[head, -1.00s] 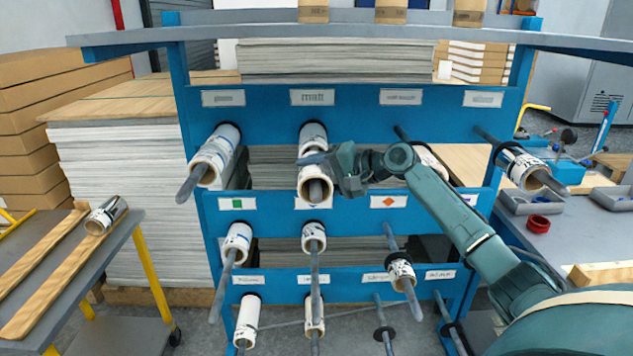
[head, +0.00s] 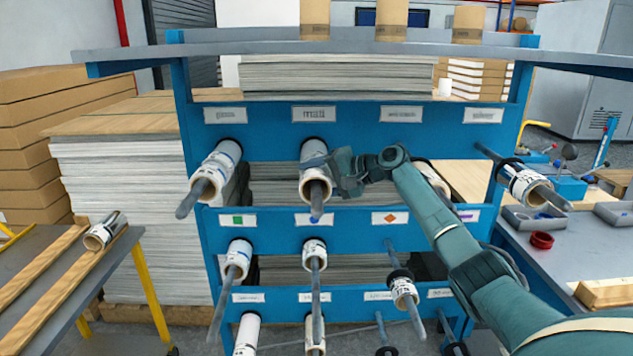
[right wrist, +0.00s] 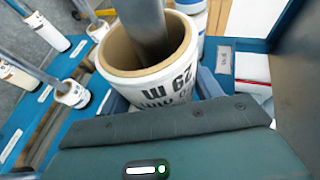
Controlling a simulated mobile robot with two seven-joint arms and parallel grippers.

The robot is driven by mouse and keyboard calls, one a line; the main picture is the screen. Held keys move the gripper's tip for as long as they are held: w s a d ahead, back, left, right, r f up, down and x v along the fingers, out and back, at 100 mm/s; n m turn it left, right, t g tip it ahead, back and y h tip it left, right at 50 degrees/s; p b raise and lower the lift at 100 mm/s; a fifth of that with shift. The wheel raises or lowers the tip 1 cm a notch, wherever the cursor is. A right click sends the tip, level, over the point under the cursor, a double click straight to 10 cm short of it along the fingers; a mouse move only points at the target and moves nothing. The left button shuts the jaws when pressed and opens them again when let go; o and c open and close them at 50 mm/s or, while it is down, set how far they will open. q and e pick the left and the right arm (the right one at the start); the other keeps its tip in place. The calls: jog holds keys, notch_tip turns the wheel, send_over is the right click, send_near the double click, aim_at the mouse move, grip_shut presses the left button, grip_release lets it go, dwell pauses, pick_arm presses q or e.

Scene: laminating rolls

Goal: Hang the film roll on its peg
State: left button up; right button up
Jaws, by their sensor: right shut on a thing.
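The film roll (head: 312,183) is white with a brown core. It is around the peg (head: 316,211) below the label reading "matt" (head: 313,114), and the peg's tip sticks out of the core toward me. My right gripper (head: 333,172) is shut on the roll from its right side. In the right wrist view the roll (right wrist: 165,88) shows dark print, and the grey peg (right wrist: 143,25) runs into its core. Whether another roll sits behind it on the peg is hard to tell. My left gripper is not in view.
Other pegs carry rolls: a roll (head: 213,172) left, one (head: 525,182) right, several lower down. Pegs jut toward me. A loose roll (head: 104,231) lies on the left table. A shelf (head: 270,47) overhangs the rack. A red ring (head: 541,240) sits on the right bench.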

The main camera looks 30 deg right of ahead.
jog(key=o, duration=1.1)
jog(key=b+v, duration=0.3)
jog(key=v, duration=1)
jog(key=shift+s, duration=0.1)
